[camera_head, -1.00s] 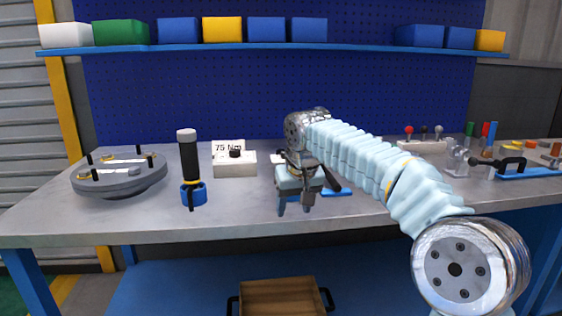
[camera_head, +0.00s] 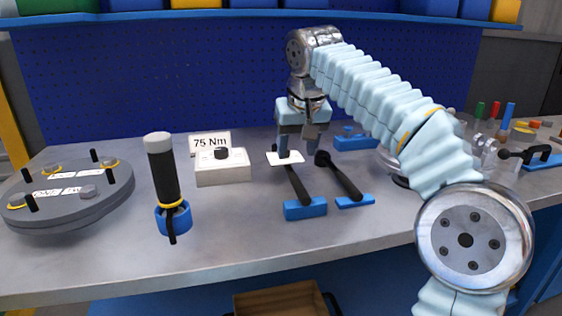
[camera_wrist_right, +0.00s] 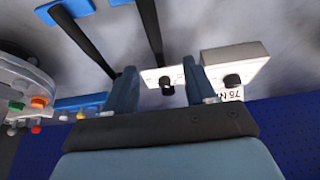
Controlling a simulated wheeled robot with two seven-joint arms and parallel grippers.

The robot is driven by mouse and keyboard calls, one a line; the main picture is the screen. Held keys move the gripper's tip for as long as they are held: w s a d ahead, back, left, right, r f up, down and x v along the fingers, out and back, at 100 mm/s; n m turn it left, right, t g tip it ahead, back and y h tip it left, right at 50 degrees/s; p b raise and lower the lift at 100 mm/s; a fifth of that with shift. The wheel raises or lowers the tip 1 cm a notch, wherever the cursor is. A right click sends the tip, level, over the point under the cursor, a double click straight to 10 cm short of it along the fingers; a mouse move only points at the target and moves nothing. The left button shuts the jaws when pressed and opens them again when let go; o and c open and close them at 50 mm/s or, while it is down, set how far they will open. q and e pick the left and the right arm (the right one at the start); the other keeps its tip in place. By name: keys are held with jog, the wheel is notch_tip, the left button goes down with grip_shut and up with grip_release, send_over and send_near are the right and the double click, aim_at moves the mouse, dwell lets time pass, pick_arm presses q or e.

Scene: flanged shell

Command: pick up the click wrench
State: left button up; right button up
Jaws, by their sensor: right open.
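Two long black-handled tools that look like wrenches lie on the bench: a left one (camera_head: 297,185) ending at a thick blue block, and a right one (camera_head: 342,177) ending at a thin blue block. I cannot tell for sure which is the click wrench. My right gripper (camera_head: 297,147) is open, pointing down over the far end of the left tool. In the right wrist view, its fingers (camera_wrist_right: 160,70) stand either side of the left tool's far end (camera_wrist_right: 153,35), by a small white plate (camera_wrist_right: 178,75). Contact cannot be judged. My left gripper is out of view.
A white box with a black knob (camera_head: 222,172) and a "75 Nm" sign (camera_head: 210,141) stands left of the gripper. Further left are an upright black tool (camera_head: 163,172) in a blue ring and a grey flanged disc (camera_head: 80,203). The bench front is clear.

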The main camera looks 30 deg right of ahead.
aim_at(295, 176)
jog(key=b+x, duration=0.1)
jog(key=x, duration=0.9)
jog(key=shift+s+d+f, duration=0.15)
jog(key=shift+s+d, duration=0.1)
jog(key=shift+s, duration=0.1)
jog(key=shift+w+f, duration=0.2)
jog(key=shift+f, duration=0.2)
jog(key=c, duration=1)
jog(key=shift+r, duration=0.1)
grip_shut()
